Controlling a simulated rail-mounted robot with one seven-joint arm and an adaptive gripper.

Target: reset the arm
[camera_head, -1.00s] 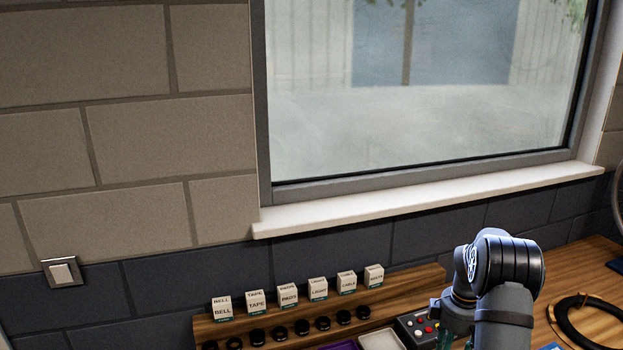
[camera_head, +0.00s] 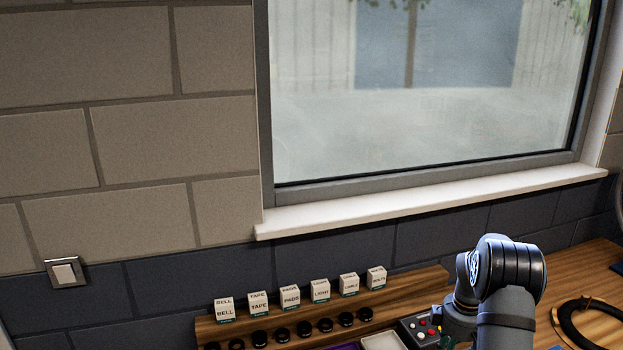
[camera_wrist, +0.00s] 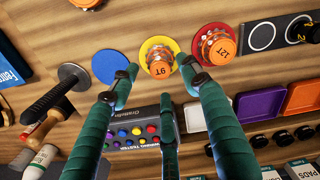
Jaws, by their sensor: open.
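In the wrist view my gripper (camera_wrist: 158,80) has its teal fingers spread apart with nothing between them. It is above the wooden bench (camera_wrist: 225,75). Beyond the fingertips an orange piece marked 9T (camera_wrist: 161,68) sits on a yellow disc, and an orange piece marked 12T (camera_wrist: 217,46) sits on a red disc. A blue disc (camera_wrist: 108,66) lies to the left of them. In the head view my bent arm (camera_head: 495,290) shows at the lower right; the gripper is mostly hidden there.
A wooden rack (camera_head: 300,322) holds several small labelled boxes and black round pieces below the window sill (camera_head: 420,205). A panel with coloured buttons (camera_wrist: 135,133) lies under my fingers. A black ring (camera_head: 588,325) lies right of my arm.

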